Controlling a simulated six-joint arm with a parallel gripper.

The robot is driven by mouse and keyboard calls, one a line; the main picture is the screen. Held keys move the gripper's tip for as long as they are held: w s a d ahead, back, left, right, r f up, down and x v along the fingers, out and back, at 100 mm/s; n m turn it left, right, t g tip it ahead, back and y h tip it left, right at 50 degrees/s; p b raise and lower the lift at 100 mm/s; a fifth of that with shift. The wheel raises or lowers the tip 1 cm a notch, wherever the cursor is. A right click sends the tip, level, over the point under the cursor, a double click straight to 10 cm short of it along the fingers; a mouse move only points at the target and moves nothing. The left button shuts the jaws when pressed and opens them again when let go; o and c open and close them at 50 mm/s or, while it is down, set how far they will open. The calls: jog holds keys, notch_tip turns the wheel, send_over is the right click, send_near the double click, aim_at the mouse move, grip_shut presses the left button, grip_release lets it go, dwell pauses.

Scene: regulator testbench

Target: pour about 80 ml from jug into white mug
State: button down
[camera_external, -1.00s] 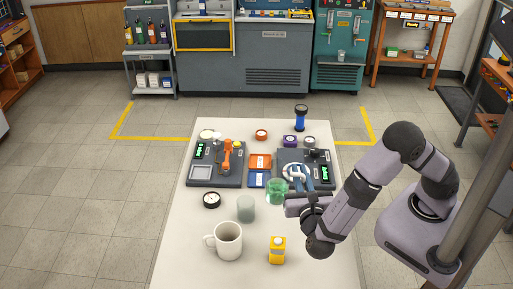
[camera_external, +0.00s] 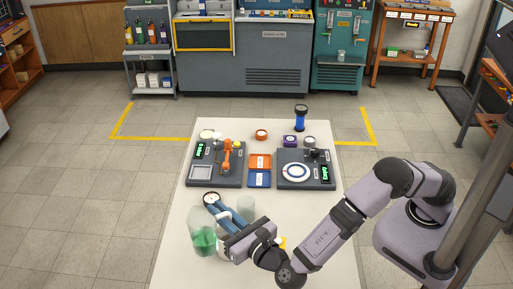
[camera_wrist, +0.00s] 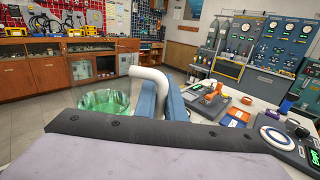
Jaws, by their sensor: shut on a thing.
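The clear jug (camera_external: 200,222) with green liquid low inside hangs at the left front of the table. It also shows in the wrist view (camera_wrist: 106,101), at the left of my gripper. My gripper (camera_external: 214,203) is shut on the jug's white handle (camera_wrist: 150,76), with the blue fingers on either side of it. The jug looks roughly upright. The white mug is almost fully hidden behind the jug and my gripper in the external view, and it does not show in the wrist view. I cannot tell whether the jug is directly over the mug.
A frosted glass (camera_external: 246,205) stands close behind my gripper. A yellow bottle (camera_external: 283,242) is mostly hidden by my arm.

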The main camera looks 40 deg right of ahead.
notch_tip(320, 180, down, 8)
jog(key=a+y, duration=0.1)
jog(key=a, duration=0.1)
jog(key=shift+f, duration=0.2)
dwell(0.4)
jog(key=shift+s+d+r, duration=0.1)
